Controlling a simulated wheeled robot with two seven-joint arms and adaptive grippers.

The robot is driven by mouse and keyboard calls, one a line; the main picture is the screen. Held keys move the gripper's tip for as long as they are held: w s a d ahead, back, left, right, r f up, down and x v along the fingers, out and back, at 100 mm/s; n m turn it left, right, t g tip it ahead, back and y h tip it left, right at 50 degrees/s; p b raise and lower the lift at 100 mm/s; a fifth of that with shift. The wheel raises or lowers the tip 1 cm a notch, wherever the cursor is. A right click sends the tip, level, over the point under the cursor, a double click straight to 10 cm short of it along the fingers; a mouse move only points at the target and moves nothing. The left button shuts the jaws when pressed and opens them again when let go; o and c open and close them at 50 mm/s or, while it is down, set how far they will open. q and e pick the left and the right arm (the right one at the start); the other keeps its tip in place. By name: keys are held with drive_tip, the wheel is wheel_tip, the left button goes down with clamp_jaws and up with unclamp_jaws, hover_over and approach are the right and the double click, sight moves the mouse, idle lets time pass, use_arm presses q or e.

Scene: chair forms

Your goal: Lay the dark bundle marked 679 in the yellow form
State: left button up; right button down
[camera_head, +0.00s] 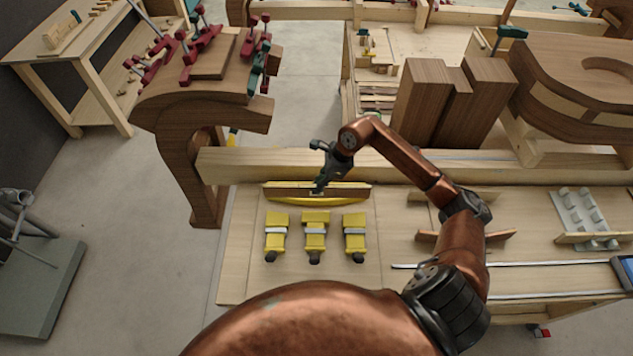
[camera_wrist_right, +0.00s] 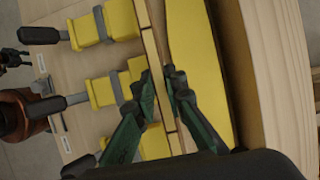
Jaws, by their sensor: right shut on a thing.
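My right gripper (camera_head: 319,188) reaches down over the middle of a long, thin brown bundle (camera_head: 288,191) and is shut on it. The bundle lies lengthwise across the yellow form (camera_head: 300,200), whose curved yellow edge shows below it. In the wrist view, the green fingers (camera_wrist_right: 160,82) straddle the narrow bundle (camera_wrist_right: 152,45), with the form's broad yellow face (camera_wrist_right: 197,50) beside it. I cannot tell whether the bundle touches the form, and no number is readable. A dark jointed part (camera_wrist_right: 12,58) at the wrist view's left edge looks like my left gripper; its jaws are unclear.
Three yellow clamps (camera_head: 315,232) with dark handles stand in a row on the board in front of the form. A long wooden beam (camera_head: 400,163) runs behind it. A grey pegged rack (camera_head: 583,212) stands right. The board left of the clamps is clear.

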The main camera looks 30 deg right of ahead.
sight(319, 197)
wheel_tip(319, 197, down, 4)
drive_tip(key=shift+r+b, duration=0.25)
drive_tip(key=shift+b, duration=0.4)
wheel_tip(319, 197, down, 4)
drive_tip(key=b, duration=0.4)
drive_tip(key=shift+a+f+b, duration=0.1)
drive_tip(key=shift+f+b, duration=0.5)
drive_tip(key=shift+f, duration=0.25)
use_arm(q)
drive_tip(key=w+f, duration=0.3)
drive_tip(key=f, duration=0.4)
drive_tip(key=shift+d, duration=0.15)
drive_tip(key=shift+s+f+b, duration=0.2)
drive_tip(key=shift+f+b, duration=0.15)
drive_tip(key=shift+b, duration=0.2)
use_arm(e)
drive_tip(key=shift+f, duration=0.35)
drive_tip(key=c, duration=1.9)
unclamp_jaws()
